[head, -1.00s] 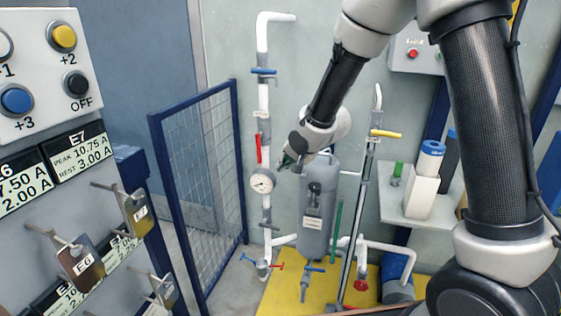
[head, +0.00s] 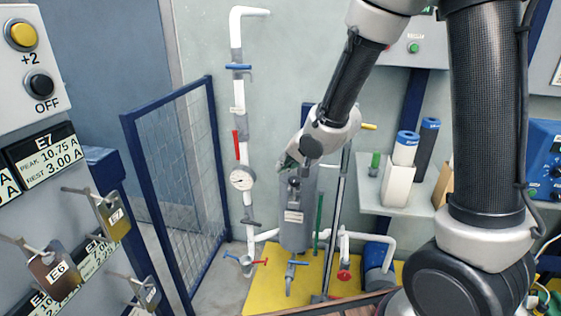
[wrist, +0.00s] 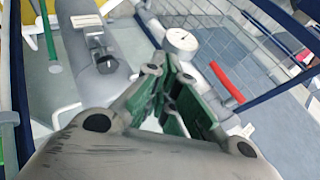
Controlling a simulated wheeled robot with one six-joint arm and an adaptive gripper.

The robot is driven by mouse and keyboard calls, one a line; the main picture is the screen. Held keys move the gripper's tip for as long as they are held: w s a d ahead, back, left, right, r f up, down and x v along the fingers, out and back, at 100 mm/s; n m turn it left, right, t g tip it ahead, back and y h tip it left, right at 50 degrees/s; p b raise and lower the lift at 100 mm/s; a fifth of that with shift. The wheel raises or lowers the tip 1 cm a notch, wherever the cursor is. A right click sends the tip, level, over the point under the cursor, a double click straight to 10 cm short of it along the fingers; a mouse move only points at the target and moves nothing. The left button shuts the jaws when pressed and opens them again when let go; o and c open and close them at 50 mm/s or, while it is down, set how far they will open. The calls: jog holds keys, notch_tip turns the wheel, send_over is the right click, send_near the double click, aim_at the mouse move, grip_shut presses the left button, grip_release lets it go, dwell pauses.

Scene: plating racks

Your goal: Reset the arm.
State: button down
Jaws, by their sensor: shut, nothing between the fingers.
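My gripper (head: 287,160) is at the end of my arm, in front of the upper part of a grey tank (head: 296,215) in the head view. In the wrist view my gripper (wrist: 185,108) shows its green-padded fingers close together, shut and with nothing between them. My arm comes down from the upper right, bent at the elbow. A white pipe with a pressure gauge (head: 242,178) stands to the left of my gripper. The gauge also shows in the wrist view (wrist: 181,40), beyond the fingertips.
A panel with buttons and hanging tags (head: 52,272) is at the left. A blue mesh fence (head: 180,160) stands behind it. A shelf (head: 372,197) with white and dark cylinders is at the right. Valves and pipes rise from a yellow floor plate (head: 262,292).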

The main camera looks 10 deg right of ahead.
jog(key=s+d+f+n+g+h, duration=0.1)
jog(key=s+d+n+g+h, duration=0.5)
jog(key=s+d, duration=0.5)
jog(key=s+d+r+t, duration=0.1)
jog(key=s+d+r, duration=0.4)
jog(key=s+r, duration=0.3)
jog(key=s+d+r+t+y, duration=0.1)
jog(key=s+d+r+t, duration=0.1)
jog(key=s+d+r, duration=0.4)
notch_tip(320, 180, up, 2)
jog(key=shift+s+r, duration=0.2)
jog(key=shift+s, duration=0.75)
